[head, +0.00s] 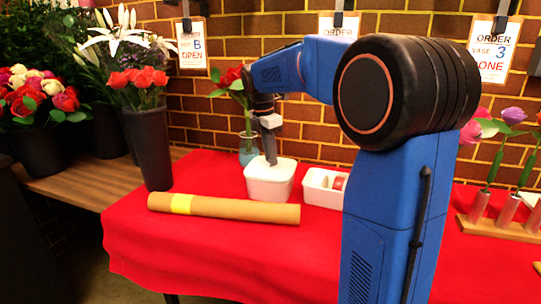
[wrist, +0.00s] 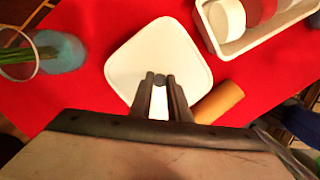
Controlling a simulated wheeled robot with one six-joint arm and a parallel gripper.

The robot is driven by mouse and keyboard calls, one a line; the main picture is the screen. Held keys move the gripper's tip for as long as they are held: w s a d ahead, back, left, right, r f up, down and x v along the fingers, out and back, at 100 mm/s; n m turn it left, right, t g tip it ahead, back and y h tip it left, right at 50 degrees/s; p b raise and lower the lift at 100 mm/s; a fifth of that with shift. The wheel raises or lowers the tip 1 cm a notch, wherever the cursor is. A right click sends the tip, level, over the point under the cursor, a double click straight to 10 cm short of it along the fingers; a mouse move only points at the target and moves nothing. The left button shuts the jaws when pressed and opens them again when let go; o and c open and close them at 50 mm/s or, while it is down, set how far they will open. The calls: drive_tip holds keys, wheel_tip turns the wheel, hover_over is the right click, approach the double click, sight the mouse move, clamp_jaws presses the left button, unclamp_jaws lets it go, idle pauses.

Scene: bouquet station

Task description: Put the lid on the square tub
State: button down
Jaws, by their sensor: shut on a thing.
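The square tub (head: 268,187) is white and stands on the red cloth in the middle of the head view. The white lid (head: 284,165) lies level over the tub's mouth; I cannot tell whether any gap is left under its edge. In the wrist view the lid (wrist: 135,60) is a rounded square, and it hides the tub below. My gripper (head: 271,160) points down onto the lid's middle.
A brown paper roll (head: 225,208) lies in front of the tub. A white tray (head: 322,190) with round items is close on its right. A glass vase (head: 247,150) with a red rose stands behind. A dark bucket of red flowers (head: 148,150) stands left.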

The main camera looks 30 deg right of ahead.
drive_tip(key=shift+f, duration=0.1)
idle(0.8)
drive_tip(key=c, duration=1.1)
unclamp_jaws()
drive_tip(key=shift+r, duration=3.5)
drive_tip(key=shift+c, duration=0.4)
clamp_jaws()
drive_tip(key=shift+f, duration=3.1)
